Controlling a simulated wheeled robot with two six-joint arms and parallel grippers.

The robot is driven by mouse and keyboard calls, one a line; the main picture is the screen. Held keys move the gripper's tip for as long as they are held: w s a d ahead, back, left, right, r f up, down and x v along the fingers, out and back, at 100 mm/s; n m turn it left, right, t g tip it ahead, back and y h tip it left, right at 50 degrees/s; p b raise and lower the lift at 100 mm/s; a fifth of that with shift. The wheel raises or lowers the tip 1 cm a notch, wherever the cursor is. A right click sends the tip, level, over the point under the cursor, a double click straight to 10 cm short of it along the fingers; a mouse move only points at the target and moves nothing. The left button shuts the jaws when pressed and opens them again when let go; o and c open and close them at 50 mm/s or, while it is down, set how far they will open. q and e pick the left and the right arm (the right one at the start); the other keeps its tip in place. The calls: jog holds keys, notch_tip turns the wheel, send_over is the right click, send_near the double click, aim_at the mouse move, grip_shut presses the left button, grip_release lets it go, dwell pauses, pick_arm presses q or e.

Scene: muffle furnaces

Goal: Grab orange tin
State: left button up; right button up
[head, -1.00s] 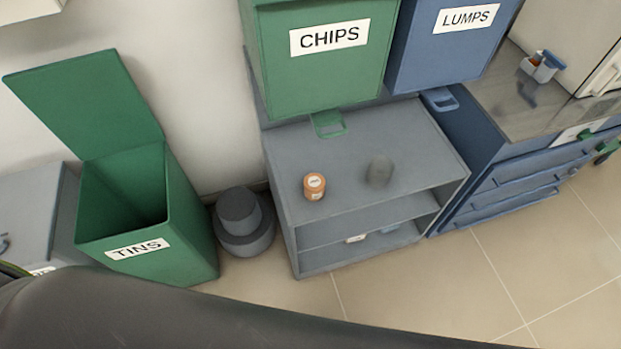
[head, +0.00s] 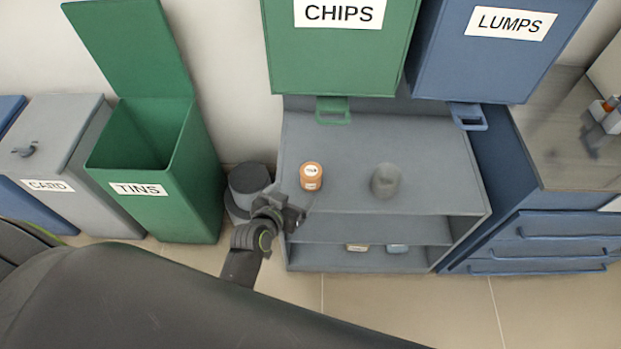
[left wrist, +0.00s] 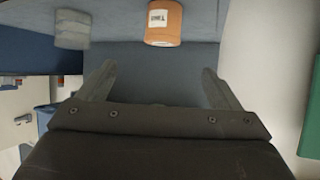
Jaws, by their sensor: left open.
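The orange tin (head: 311,177) stands upright on the left part of the grey shelf unit's top, with a white label. It also shows in the left wrist view (left wrist: 164,24), at the top and beyond the fingertips. My left gripper (head: 297,208) is just in front of and slightly left of the tin, near the shelf's front left edge. In the left wrist view its two fingers (left wrist: 158,82) are spread apart with nothing between them. The right gripper is not in view.
A green CHIPS bin (head: 342,60) and blue LUMPS bin (head: 482,65) hang above the shelf (head: 350,140). An open green TINS bin (head: 195,190) and grey CARD bin (head: 75,150) stand left. Blue drawers (head: 545,240) stand right.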

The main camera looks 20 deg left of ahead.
aim_at(309, 177)
pick_arm(q)
jog(key=b+x, duration=0.8)
jog(key=x, duration=0.2)
jog(key=shift+w+d+f, duration=0.1)
jog(key=shift+f, duration=0.2)
jog(key=shift+b+x, duration=0.9)
jog(key=shift+b, duration=0.1)
jog(key=b+x, duration=0.3)
jog(key=shift+w+a+b, duration=0.15)
jog(key=shift+a+b, duration=0.15)
jog(key=shift+b, duration=0.1)
jog(key=shift+w+d+f+b, duration=0.1)
jog(key=shift+w+f+b, duration=0.05)
jog(key=shift+w+b, duration=0.6)
jog(key=shift+c, duration=0.4)
jog(key=c, duration=1)
